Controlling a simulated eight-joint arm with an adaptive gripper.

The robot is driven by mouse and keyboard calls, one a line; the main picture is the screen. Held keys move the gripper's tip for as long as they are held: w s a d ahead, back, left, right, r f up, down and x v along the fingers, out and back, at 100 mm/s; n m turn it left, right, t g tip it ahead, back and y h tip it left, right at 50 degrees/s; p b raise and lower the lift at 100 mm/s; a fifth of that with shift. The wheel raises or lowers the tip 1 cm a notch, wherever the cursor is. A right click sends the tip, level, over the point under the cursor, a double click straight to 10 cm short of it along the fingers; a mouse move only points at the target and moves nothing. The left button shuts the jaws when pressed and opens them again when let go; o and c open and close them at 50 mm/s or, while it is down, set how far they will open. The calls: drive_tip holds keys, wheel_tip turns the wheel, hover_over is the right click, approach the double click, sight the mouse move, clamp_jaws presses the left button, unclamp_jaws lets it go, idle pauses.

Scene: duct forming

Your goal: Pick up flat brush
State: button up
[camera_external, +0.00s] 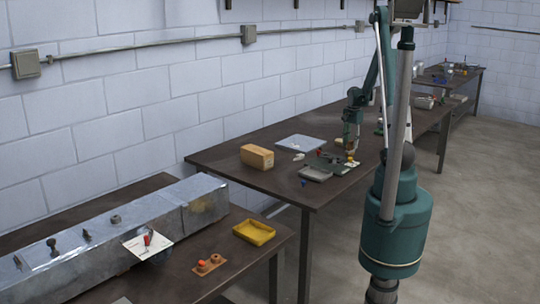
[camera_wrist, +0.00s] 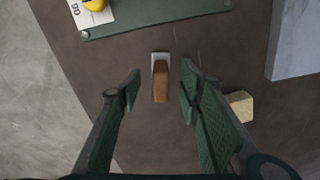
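In the wrist view a short flat brush (camera_wrist: 160,82) lies on the dark tabletop. It has a brown handle toward me and a pale, metal-looking end away from me. My gripper (camera_wrist: 160,88) is open, with one green finger on each side of the brush and visible space between each finger and it. The frame does not show how high the fingers are above the table. In the external view my gripper (camera_external: 351,148) is small, pointing down over the far table. I cannot make out the brush there.
In the wrist view a green board (camera_wrist: 155,20) lies beyond the brush, a beige block (camera_wrist: 240,105) right, and a grey flat-sided object (camera_wrist: 293,40) farther right. The table edge and floor are left. A cardboard box (camera_external: 257,157) and pale sheet (camera_external: 299,143) share the table.

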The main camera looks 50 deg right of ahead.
sight(350, 150)
idle(0.3)
drive_tip(key=shift+f, duration=2.6)
drive_tip(key=c, duration=1)
